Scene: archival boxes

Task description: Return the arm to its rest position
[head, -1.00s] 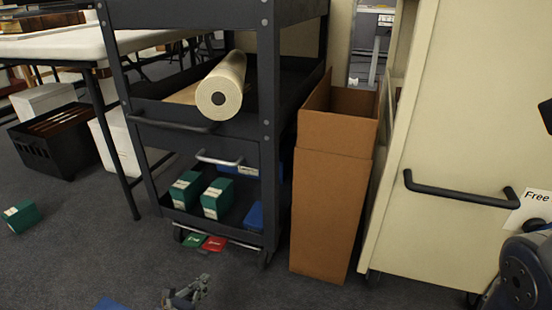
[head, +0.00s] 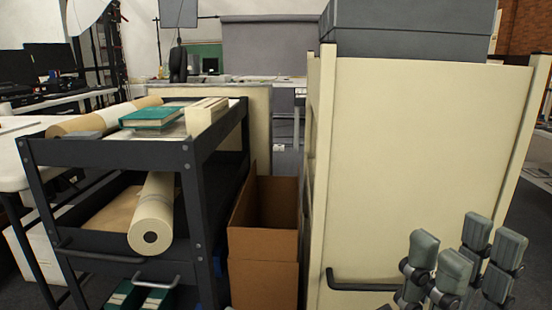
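My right gripper (head: 463,257) is at the lower right of the head view, in front of the cream cabinet (head: 415,170). Its grey finger pads point up and stand apart, with nothing between them, so it is open and empty. The lower part of the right arm is cut off by the bottom edge. My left gripper is not in view.
A dark cart (head: 105,152) on the left holds a paper roll (head: 153,215), a green book (head: 151,117) and green boxes. A tall open cardboard box (head: 262,268) stands between cart and cabinet. A grey box (head: 410,30) lies on the cabinet.

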